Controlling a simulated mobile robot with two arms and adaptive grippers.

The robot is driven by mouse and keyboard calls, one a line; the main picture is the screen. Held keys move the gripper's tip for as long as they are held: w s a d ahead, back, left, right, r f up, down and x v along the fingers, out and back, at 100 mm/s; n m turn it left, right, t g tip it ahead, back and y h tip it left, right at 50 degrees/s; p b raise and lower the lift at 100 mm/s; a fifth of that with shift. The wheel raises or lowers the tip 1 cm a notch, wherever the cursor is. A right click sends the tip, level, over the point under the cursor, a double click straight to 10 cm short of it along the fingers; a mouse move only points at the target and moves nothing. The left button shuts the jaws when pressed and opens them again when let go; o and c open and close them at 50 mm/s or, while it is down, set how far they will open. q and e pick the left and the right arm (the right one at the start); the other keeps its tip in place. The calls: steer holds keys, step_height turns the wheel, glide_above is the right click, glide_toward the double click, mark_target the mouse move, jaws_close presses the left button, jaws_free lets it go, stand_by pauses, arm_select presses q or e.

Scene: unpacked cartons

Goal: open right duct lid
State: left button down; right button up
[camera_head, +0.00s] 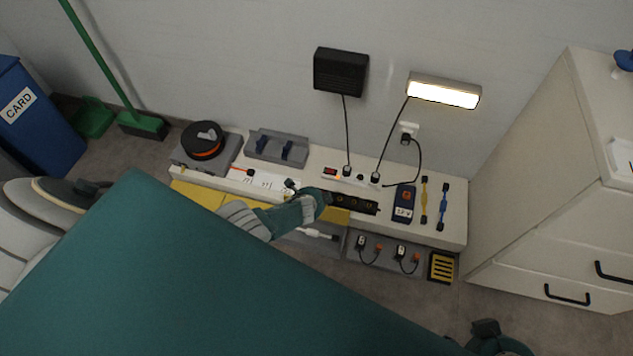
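A long white bench (448,213) stands against the wall, with a cable duct along its front. A yellow lid section (337,215) shows to the right of my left gripper, partly hidden by my arm. Directly below it is a grey recess with a white plug and cable (318,233). I cannot tell the lid's exact angle. Another yellow lid section (197,195) lies farther left. My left gripper (292,188) is over the bench's front edge, beside the right yellow section. Its fingers are small and partly hidden, so their opening and any contact are unclear.
A black power strip (355,202), a blue tester (404,203) and a cable reel (203,141) are on the bench. A grey tray (378,251) with plugs and a yellow grille (441,267) are at the front right. A white drawer cabinet (540,180) bounds the right side.

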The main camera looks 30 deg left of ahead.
arm_select(q)
steer(key=shift+w+r, duration=0.5)
steer(key=shift+w, duration=0.15)
steer(key=c, duration=1.7)
jaws_free()
steer(key=shift+a, duration=0.1)
steer(key=shift+s+f+v, duration=0.1)
steer(key=shift+s+v, duration=0.05)
steer(key=shift+v, duration=1.85)
steer(key=shift+s+f+v, duration=0.15)
steer(key=shift+s+v, duration=0.05)
steer(key=shift+v, duration=1.8)
steer(key=shift+s+f+v, duration=0.1)
steer(key=shift+s+v, duration=0.05)
steer(key=shift+v, duration=1.85)
